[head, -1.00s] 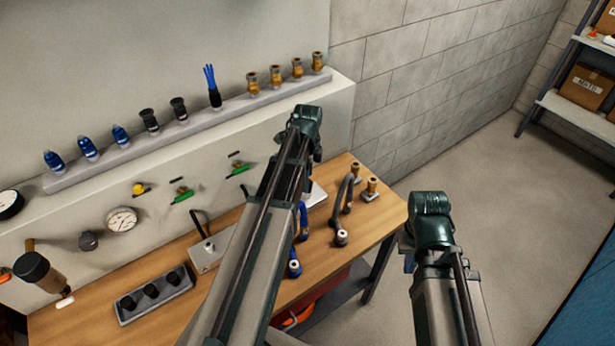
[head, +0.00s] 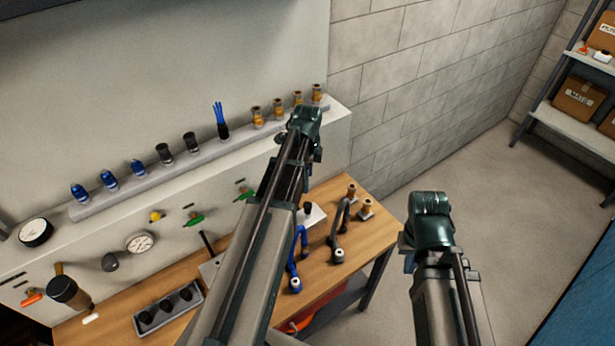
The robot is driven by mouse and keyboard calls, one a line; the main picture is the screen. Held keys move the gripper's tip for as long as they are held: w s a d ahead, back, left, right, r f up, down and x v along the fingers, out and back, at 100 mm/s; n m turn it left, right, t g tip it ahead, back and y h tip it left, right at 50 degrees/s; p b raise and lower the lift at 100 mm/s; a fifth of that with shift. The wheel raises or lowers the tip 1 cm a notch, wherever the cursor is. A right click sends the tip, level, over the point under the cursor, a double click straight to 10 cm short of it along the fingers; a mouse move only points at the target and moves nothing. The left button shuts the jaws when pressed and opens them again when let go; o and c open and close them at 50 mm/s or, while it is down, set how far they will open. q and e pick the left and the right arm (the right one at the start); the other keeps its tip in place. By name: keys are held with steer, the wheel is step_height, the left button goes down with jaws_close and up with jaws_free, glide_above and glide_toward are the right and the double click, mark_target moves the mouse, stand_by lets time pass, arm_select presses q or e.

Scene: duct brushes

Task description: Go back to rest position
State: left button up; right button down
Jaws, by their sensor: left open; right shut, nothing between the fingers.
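My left arm comes up from the bottom and its dark green gripper end (head: 304,118) is in front of the right end of the fitting ledge, above the bench. It is open, though its fingertips are hard to make out, and nothing shows held in it. My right gripper end (head: 431,218) is over the floor, right of the bench. It is shut and empty, with its fingers mostly hidden behind the dark green wrist. Both arms are apart from each other.
The ledge (head: 182,163) holds blue, black and brass fittings and a blue-bristled brush (head: 221,122). The wooden bench (head: 340,270) holds a black-holed tray (head: 168,308), a blue hose piece (head: 297,258) and a grey one (head: 340,235). Floor (head: 480,220) is clear to the right; shelves (head: 575,125) stand beyond.

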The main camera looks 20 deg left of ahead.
stand_by(0.3)
arm_select(q)
steer(key=s+d+f+n+b, duration=0.5)
steer(key=s+d, duration=0.3)
steer(key=d, duration=0.3)
steer(key=s+d+f+n+y+b, duration=0.1)
steer(key=s+d+f+n+b, duration=0.4)
steer(key=s+d, duration=0.3)
steer(key=d+n, duration=0.1)
steer(key=d, duration=0.2)
steer(key=shift+s+d+f, duration=0.2)
steer(key=shift+d, duration=0.15)
